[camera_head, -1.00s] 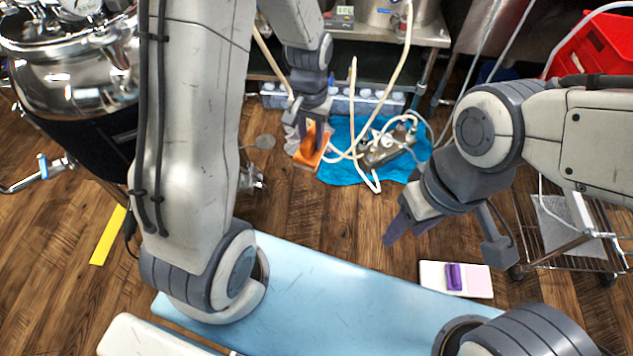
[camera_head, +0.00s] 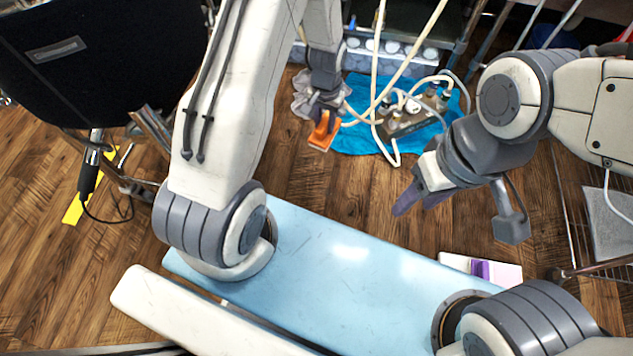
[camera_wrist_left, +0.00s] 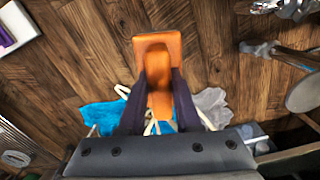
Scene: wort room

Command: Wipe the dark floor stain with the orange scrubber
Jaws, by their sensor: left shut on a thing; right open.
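The orange scrubber (camera_head: 322,133) is in my left gripper (camera_head: 325,113), whose jaws are shut on its handle. The left wrist view shows the scrubber (camera_wrist_left: 157,44) held between two dark fingers, its flat orange head beyond the fingertips. It is over or on the wooden floor, just left of the blue cloth; whether it touches the floor I cannot tell. I cannot make out a dark stain for sure in either current view; my left arm covers part of the floor. My right gripper (camera_head: 420,200) is open and empty above the floor, to the right.
A blue cloth (camera_head: 362,88) with a metal fitting (camera_head: 408,122) and pale hoses lies right of the scrubber. A grey rag (camera_head: 301,97) lies beside it. A purple-handled item (camera_head: 481,269) rests on a white tray (camera_head: 508,272). A yellow strip (camera_head: 73,209) lies at left.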

